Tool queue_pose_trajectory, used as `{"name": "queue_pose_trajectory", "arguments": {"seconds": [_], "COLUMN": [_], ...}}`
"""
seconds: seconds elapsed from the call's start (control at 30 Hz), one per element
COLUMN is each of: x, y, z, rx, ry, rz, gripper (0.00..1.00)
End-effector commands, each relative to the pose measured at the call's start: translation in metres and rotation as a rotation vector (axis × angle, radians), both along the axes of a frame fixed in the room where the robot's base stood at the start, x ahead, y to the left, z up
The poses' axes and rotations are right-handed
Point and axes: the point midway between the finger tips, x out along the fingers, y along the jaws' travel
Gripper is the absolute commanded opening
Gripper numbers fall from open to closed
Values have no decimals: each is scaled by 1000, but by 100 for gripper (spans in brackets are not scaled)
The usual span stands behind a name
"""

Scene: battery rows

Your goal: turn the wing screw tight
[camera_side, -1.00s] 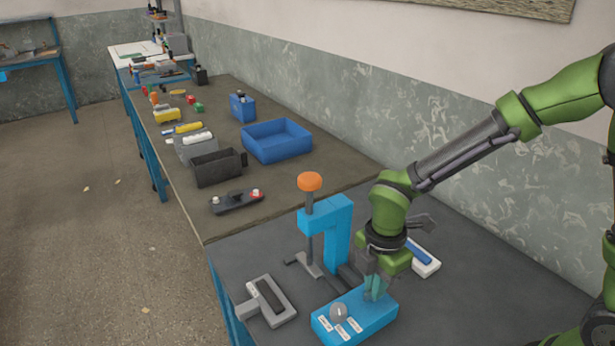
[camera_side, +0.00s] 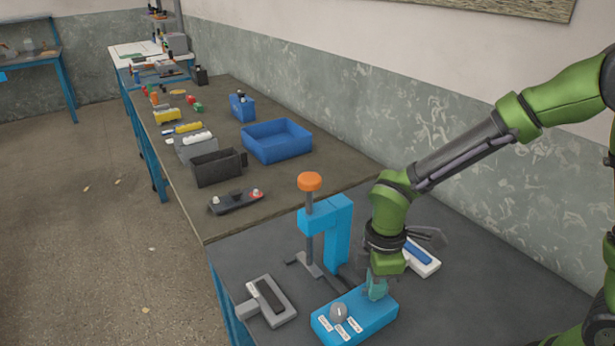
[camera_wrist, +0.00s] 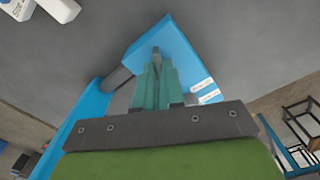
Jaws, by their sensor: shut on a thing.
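A blue box (camera_side: 362,318) lies on the dark table, with a round grey knob (camera_side: 339,311) and small white labels on its left part. My gripper (camera_side: 376,289) points down onto the right part of the box, its teal fingers close together. In the wrist view, my gripper (camera_wrist: 156,72) is shut on a small grey piece, which appears to be the wing screw (camera_wrist: 156,51), on top of the blue box (camera_wrist: 172,42). The fingers hide most of the screw, so I cannot tell how deep it sits.
A blue press with an orange knob (camera_side: 310,181) stands just behind the box. A grey clamp-like holder (camera_side: 266,301) lies to its left. A white block with a blue top (camera_side: 421,259) lies behind my gripper.

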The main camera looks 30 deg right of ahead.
Motion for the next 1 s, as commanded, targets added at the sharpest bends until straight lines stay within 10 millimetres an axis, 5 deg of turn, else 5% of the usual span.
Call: {"name": "queue_pose_trajectory", "arguments": {"seconds": [1.0], "x": [0], "y": [1], "z": [1], "rx": [0], "ry": [0], "rz": [-915], "gripper": [0]}}
